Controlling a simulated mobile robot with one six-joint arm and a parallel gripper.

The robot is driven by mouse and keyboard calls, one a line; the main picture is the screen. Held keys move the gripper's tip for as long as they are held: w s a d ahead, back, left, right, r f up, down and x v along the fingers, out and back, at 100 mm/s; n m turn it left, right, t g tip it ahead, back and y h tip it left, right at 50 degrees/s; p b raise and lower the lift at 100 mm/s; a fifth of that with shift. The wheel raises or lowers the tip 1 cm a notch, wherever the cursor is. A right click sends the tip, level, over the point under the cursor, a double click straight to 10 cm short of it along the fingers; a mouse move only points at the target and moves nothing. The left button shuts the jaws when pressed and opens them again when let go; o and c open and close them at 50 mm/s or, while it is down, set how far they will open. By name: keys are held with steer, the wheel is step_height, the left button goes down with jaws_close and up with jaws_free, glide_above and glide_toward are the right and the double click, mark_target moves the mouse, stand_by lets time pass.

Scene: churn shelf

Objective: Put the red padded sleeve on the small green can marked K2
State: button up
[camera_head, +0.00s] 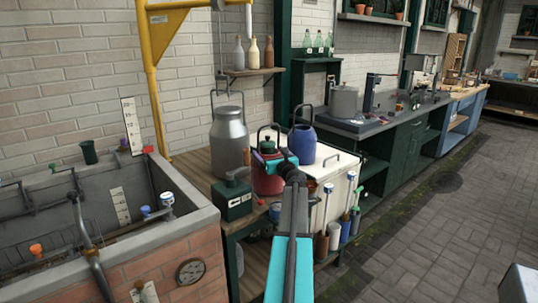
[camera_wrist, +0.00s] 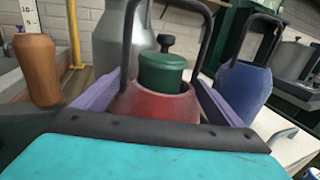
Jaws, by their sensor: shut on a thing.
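The red padded sleeve (camera_head: 266,183) stands upright around a small green can (camera_head: 267,147) on the wooden bench, beside the big metal churn. In the wrist view the red sleeve (camera_wrist: 156,103) surrounds the green can (camera_wrist: 163,72), whose green top and black knob stick out above it. A tall black handle arches over them. My gripper (camera_head: 284,168) reaches in from the front. In the wrist view its purple fingers (camera_wrist: 157,100) lie on both sides of the sleeve, shut on it. The can's lower part is hidden, and I see no K2 mark.
A large metal churn (camera_head: 229,140) stands behind left and a blue can (camera_head: 302,146) behind right. A dark green box (camera_head: 232,199) sits close at the left. A white chest (camera_head: 338,167) is at the right, with long-handled tools before it. A brick trough (camera_head: 165,255) fills the left.

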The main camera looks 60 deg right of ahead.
steer(key=o, duration=1.3)
steer(key=shift+o, duration=0.2)
steer(key=shift+s+a, duration=0.1)
steer(key=v, duration=1.3)
steer(key=shift+s+a+b, duration=0.2)
steer(key=shift+s+b, duration=0.05)
steer(key=shift+b, duration=0.2)
